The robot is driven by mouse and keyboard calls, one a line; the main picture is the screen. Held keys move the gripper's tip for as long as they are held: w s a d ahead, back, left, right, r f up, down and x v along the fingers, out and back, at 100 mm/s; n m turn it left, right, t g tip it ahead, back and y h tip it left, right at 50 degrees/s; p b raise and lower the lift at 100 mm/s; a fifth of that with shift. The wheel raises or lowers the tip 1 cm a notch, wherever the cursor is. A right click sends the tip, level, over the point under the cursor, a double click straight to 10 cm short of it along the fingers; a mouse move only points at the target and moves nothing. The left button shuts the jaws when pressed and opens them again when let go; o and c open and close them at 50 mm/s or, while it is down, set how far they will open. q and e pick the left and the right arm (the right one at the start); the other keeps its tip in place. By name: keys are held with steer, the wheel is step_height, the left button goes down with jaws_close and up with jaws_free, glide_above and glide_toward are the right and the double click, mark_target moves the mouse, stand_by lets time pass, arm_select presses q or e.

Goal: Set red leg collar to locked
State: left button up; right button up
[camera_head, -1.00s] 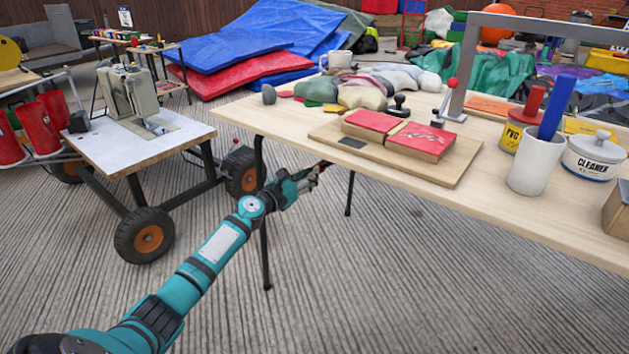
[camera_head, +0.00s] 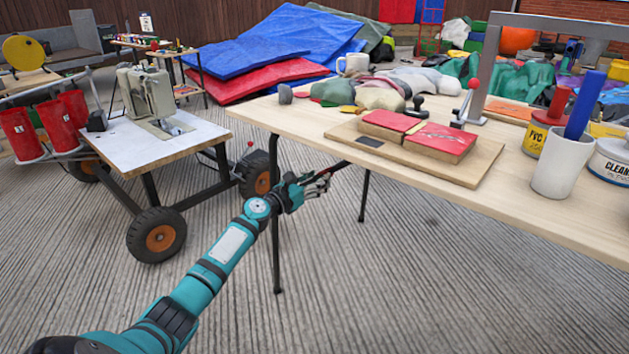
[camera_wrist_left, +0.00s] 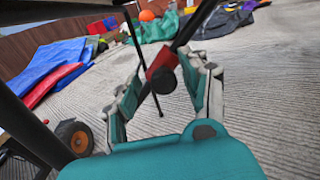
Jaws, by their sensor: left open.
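The red leg collar (camera_wrist_left: 160,62) shows in the left wrist view as a small red block with a round black knob (camera_wrist_left: 164,81). It sits on a dark slanting leg or bar. My left gripper (camera_wrist_left: 170,76) is open, with one finger on each side of the collar in the picture. I cannot tell how far the collar is from the fingertips or whether they touch it. In the head view, my left gripper (camera_head: 325,180) is beside the worktable's front edge, below the tabletop. The collar is not clear there. My right gripper is not in view.
The wooden worktable (camera_head: 300,122) carries red pads on a board, tins and a white cup (camera_head: 563,168). A wheeled cart (camera_head: 165,150) with a sewing machine stands at left. Thin table legs (camera_head: 275,220) stand near my left arm. The ground in front is clear.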

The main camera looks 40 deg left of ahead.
arm_select(q)
steer(key=shift+s, duration=0.1)
steer(key=shift+s+f, duration=0.1)
steer(key=shift+s, duration=0.25)
steer(key=s, duration=1.1)
steer(key=shift+a, duration=0.45)
